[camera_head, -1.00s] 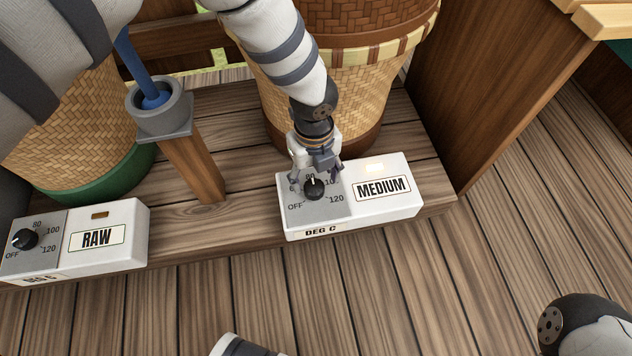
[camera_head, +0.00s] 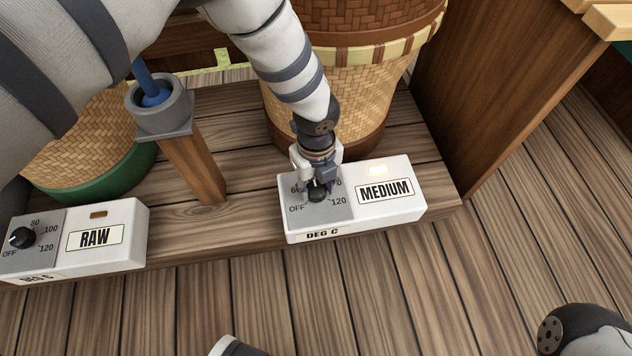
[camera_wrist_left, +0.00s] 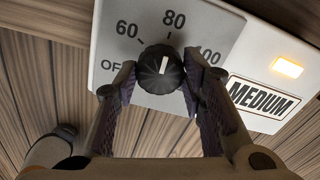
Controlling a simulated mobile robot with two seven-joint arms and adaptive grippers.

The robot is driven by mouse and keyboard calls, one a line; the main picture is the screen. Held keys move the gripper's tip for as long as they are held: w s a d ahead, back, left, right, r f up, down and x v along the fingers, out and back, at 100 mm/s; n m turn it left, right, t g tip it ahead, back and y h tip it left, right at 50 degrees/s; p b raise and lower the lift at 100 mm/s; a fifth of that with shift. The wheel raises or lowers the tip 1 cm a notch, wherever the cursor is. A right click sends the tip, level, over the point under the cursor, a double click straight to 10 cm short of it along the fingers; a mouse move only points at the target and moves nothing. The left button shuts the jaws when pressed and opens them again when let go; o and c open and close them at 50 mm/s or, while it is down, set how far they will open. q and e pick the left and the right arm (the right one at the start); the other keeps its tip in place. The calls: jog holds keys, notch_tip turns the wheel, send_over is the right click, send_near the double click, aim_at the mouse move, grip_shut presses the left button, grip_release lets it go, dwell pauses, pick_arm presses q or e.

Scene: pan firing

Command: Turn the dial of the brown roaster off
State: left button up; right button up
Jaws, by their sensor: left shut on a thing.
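The white control box (camera_head: 404,208) labelled MEDIUM stands in front of the brown-banded woven roaster (camera_head: 345,85). Its black dial (camera_head: 317,194) is also in the left wrist view (camera_wrist_left: 161,70), where its white pointer is up near 80, clear of the OFF mark. My left gripper (camera_head: 318,188) comes down from above and is shut on the dial, with one finger on each side of it in the left wrist view (camera_wrist_left: 160,75). In the head view the fingers partly cover the dial and its numbers. My right gripper is not in view.
A second control box (camera_head: 130,235), labelled RAW, stands at the left with its own dial (camera_head: 22,238), by a green-based basket (camera_head: 105,185). A wooden post with a grey cup (camera_head: 165,118) stands between the boxes. A wooden panel (camera_head: 480,110) is at the right.

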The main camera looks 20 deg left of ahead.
pick_arm(q)
jog(key=n+p, duration=0.1)
jog(key=n, duration=0.3)
jog(key=n+p, duration=0.1)
jog(key=n, duration=0.2)
jog(key=shift+n, duration=0.4)
jog(key=n+p, duration=0.1)
jog(key=n, duration=0.2)
jog(key=shift+n, duration=0.3)
jog(key=n+p, duration=0.1)
jog(key=n, duration=1)
jog(key=shift+n, duration=0.4)
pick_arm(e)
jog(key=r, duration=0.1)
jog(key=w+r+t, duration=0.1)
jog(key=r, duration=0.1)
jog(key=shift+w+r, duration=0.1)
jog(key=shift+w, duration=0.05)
pick_arm(q)
jog(key=o, duration=1.1)
jog(key=shift+o, duration=0.2)
